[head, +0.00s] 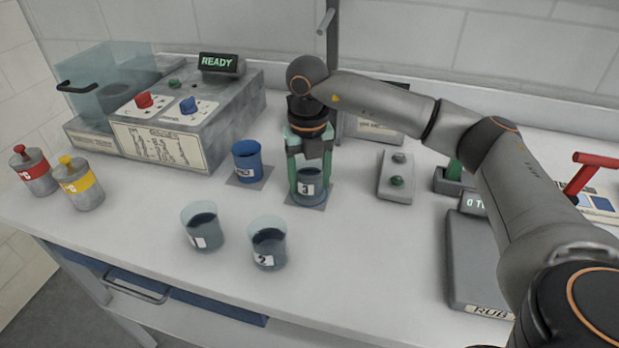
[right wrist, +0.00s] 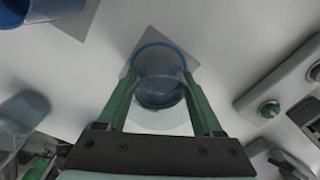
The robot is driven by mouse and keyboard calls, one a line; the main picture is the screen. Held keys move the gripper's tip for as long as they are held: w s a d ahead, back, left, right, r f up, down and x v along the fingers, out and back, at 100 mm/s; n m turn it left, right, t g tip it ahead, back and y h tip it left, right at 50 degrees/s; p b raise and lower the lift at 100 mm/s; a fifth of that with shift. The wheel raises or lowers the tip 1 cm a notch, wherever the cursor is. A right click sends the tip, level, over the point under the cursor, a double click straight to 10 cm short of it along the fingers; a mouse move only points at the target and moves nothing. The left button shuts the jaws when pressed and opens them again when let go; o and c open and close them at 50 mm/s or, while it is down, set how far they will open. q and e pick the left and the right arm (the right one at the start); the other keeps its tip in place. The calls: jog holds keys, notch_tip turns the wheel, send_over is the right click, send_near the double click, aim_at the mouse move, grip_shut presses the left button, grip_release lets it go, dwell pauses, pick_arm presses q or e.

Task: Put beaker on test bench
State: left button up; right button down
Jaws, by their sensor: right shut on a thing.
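My right gripper (head: 308,168) points down and is shut on beaker 3 (head: 308,188), a clear beaker of dark liquid with a label "3". The beaker is upright on or just above a grey square mat (head: 320,205) on the white bench (head: 365,260); I cannot tell if it touches. In the right wrist view the green fingers (right wrist: 163,98) grip both sides of the beaker (right wrist: 158,80), above the grey mat (right wrist: 185,52). Beaker 1 (head: 202,230) and beaker 2 (head: 268,246) stand at the front of the bench. My left gripper is out of view.
A blue cup (head: 247,161) stands left of the gripper. A washer unit (head: 175,130) reading "READY" is at back left. Red (head: 35,172) and yellow (head: 80,184) bottles stand at the left edge. A button box (head: 397,176) and a scale (head: 475,262) are at right. Front middle is clear.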

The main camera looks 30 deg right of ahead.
jog(key=shift+f, duration=0.15)
jog(key=shift+c, duration=0.2)
grip_release()
notch_tip(320, 180, up, 12)
jog(key=shift+a+p, duration=0.15)
jog(key=shift+p, duration=0.3)
